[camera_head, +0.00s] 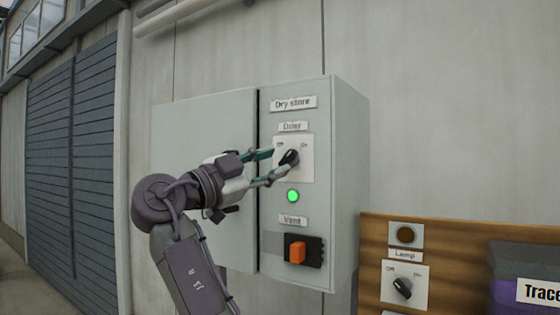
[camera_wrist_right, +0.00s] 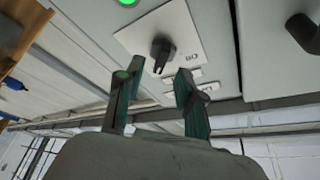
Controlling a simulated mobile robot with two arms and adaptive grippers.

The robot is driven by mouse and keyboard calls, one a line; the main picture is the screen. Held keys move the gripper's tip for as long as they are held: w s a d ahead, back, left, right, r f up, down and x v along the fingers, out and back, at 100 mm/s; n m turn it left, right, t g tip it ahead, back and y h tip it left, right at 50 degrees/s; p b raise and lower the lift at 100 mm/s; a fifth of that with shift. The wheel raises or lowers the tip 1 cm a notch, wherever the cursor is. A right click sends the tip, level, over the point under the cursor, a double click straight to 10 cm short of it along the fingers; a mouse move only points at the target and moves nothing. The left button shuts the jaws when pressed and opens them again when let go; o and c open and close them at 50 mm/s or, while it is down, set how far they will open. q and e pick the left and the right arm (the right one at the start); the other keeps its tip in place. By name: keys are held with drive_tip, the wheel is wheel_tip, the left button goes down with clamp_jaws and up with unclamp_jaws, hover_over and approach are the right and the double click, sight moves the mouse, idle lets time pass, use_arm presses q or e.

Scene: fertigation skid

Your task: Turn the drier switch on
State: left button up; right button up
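The drier switch is a black rotary knob (camera_head: 289,158) on a white plate marked Off and On, under the Drier label on the grey cabinet. Its pointer leans up and right, toward On. In the right wrist view, upside down, the knob (camera_wrist_right: 162,50) lies beyond and between the fingertips. A green lamp (camera_head: 292,196) below the plate is lit. My right gripper (camera_head: 277,162) is open and empty, its fingers reaching to the plate from the left; in the wrist view the fingers (camera_wrist_right: 153,92) are apart and seem clear of the knob. My left gripper is not in view.
Below the lamp is the orange Vent switch (camera_head: 297,252). The cabinet door (camera_head: 215,122) is at the left. At lower right, a wooden board (camera_head: 455,235) carries a Lamp knob (camera_head: 403,288), with a dark box (camera_head: 525,268) beside it.

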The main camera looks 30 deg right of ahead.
drive_tip(key=v, duration=0.9)
drive_tip(key=shift+a, duration=0.1)
